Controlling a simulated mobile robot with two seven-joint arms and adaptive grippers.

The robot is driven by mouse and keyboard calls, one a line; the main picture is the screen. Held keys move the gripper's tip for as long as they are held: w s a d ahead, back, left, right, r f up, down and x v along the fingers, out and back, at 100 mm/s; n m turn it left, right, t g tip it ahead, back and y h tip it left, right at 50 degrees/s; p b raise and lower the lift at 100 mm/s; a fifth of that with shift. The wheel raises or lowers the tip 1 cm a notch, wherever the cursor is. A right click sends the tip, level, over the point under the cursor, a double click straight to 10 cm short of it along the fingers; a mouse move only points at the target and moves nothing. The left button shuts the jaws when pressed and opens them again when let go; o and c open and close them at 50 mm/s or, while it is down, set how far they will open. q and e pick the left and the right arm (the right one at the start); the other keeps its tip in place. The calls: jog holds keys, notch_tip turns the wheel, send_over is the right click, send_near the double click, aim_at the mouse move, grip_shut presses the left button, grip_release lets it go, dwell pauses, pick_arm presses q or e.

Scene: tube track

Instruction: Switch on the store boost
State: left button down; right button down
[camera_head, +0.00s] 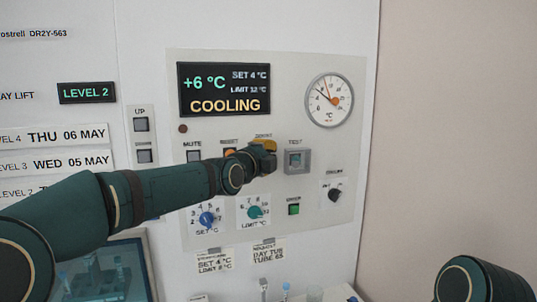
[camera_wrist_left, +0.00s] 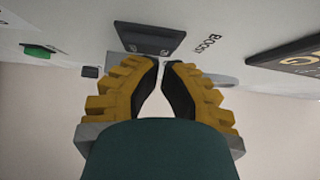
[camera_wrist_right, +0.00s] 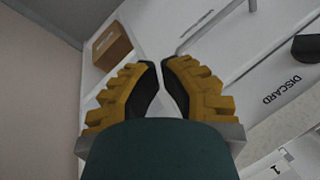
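The boost switch (camera_wrist_left: 150,38) is a dark rocker-like piece on the panel, beside the printed BOOST label (camera_wrist_left: 208,43) in the left wrist view. My left gripper (camera_head: 266,152) is in front of it in the head view and hides it there. In the left wrist view my left gripper (camera_wrist_left: 160,62) has its two yellow fingers together at the tips, with nothing between them. The tips are at the switch's near edge; I cannot tell whether they touch it. My right gripper (camera_wrist_right: 161,63) is shut and empty, away from the panel.
The display (camera_head: 224,90) reads +6 °C and COOLING. A dial gauge (camera_head: 329,99), the TEST button (camera_head: 295,161), blue (camera_head: 207,219) and teal (camera_head: 254,211) knobs and a green button (camera_head: 294,209) surround the switch. The right wrist view shows a brown box (camera_wrist_right: 112,45).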

pick_arm(q)
jog(key=n+g+p, duration=0.1)
jog(key=p, duration=0.1)
jog(key=w+p, duration=0.1)
jog(key=p, duration=0.1)
jog(key=shift+w+a+r+n+g+y, duration=0.1)
jog(key=shift+a+r+n+g+y, duration=0.05)
jog(key=shift+r+n+g+y, duration=0.2)
jog(key=shift+w+a+p, duration=0.1)
jog(key=shift+p, duration=0.2)
